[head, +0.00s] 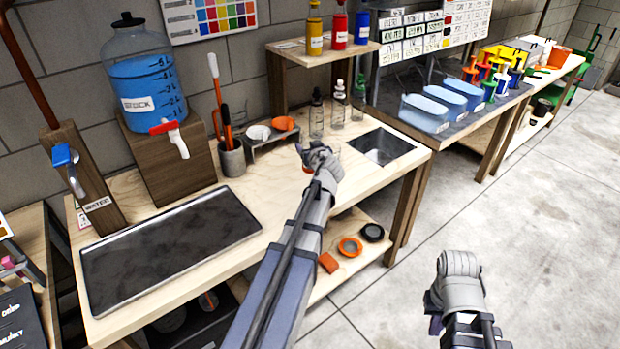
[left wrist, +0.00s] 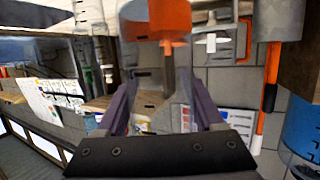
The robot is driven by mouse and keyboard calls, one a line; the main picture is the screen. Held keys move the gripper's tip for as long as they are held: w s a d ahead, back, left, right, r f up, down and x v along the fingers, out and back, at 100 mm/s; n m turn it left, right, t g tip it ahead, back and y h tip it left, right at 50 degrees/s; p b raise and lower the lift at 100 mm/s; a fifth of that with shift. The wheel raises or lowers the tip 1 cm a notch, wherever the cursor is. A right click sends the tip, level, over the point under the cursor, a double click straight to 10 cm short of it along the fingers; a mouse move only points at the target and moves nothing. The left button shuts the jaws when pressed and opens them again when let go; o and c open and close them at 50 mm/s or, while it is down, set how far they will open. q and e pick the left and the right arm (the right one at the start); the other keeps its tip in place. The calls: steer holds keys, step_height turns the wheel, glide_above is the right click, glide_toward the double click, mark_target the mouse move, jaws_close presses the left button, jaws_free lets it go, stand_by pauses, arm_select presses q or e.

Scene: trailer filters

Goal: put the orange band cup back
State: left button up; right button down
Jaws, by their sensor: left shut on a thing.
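My left gripper (head: 322,158) is over the workbench, left of the sink cutout. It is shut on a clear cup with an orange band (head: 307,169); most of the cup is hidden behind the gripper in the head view. In the left wrist view, the orange band (left wrist: 168,22) is large and close at the top, and the purple fingers (left wrist: 158,108) stand on either side of the see-through wall. My right gripper (head: 458,268) hangs over the bare floor; its fingertips do not show clearly.
Behind the left gripper, a small rack (head: 274,143) holds a white and an orange piece. A tool crock (head: 231,158), dropper bottles (head: 317,115) and a sink cutout (head: 380,148) are close. A dark tray (head: 170,250) and blue-filled jug (head: 143,85) stand left.

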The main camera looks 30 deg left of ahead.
mark_target(310, 169)
arm_select(q)
steer(key=shift+f+b, duration=3.85)
steer(key=shift+f, duration=0.5)
steer(key=shift+f, duration=0.25)
steer(key=o, duration=1.6)
steer(key=shift+r, duration=0.15)
steer(key=shift+c, duration=0.2)
steer(key=shift+r, duration=0.2)
steer(key=p+v, duration=0.3)
steer(key=v, duration=0.9)
steer(key=shift+p, duration=0.3)
